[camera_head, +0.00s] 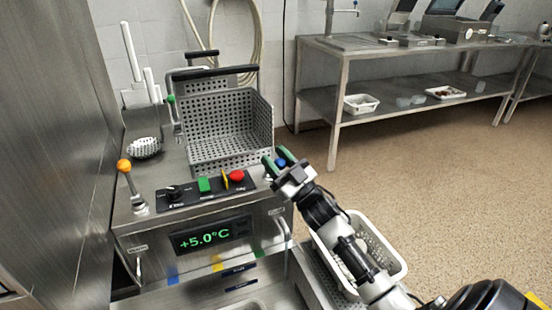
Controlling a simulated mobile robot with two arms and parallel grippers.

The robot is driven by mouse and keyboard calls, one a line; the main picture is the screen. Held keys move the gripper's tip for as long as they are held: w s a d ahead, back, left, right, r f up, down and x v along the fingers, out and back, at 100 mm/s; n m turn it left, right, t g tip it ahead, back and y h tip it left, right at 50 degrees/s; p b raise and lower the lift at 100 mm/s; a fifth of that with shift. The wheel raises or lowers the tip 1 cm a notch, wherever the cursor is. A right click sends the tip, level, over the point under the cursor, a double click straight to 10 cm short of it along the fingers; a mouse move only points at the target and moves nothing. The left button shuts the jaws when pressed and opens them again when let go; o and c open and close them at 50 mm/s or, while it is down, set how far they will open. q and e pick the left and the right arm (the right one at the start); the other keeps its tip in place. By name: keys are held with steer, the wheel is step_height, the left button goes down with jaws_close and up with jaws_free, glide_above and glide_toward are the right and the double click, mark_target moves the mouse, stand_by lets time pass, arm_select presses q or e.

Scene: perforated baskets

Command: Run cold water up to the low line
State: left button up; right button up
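A steel wash unit has a display (209,236) reading +5.0°C. Its panel (193,197) carries a black dial (171,192), a green button (204,185), a yellow switch (225,179) and a red button (237,175). An orange-knobbed lever (124,166) stands upright at its left. My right gripper (278,160) is at the panel's right end, its fingers apart, with a blue knob (281,163) showing between them. I cannot tell whether they touch it. Blue, yellow (216,263) and green marks line the basin's front edge. No water is visible. My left gripper is out of view.
A perforated grey basket (226,130) stands open behind the panel. A metal strainer (145,147) lies at its left. A white perforated basket (381,253) is partly behind my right arm. A steel table (347,50) stands at the back right, with free floor in front.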

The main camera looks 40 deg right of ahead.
steer(key=o, duration=0.4)
steer(key=shift+s+r, duration=0.1)
steer(key=shift+s, duration=0.05)
steer(key=shift+c, duration=0.2)
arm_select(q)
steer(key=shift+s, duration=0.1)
arm_select(e)
steer(key=shift+s+f, duration=0.2)
steer(key=shift+f, duration=0.1)
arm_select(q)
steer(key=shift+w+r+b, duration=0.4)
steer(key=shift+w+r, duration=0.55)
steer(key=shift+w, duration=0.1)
arm_select(e)
steer(key=v, duration=1)
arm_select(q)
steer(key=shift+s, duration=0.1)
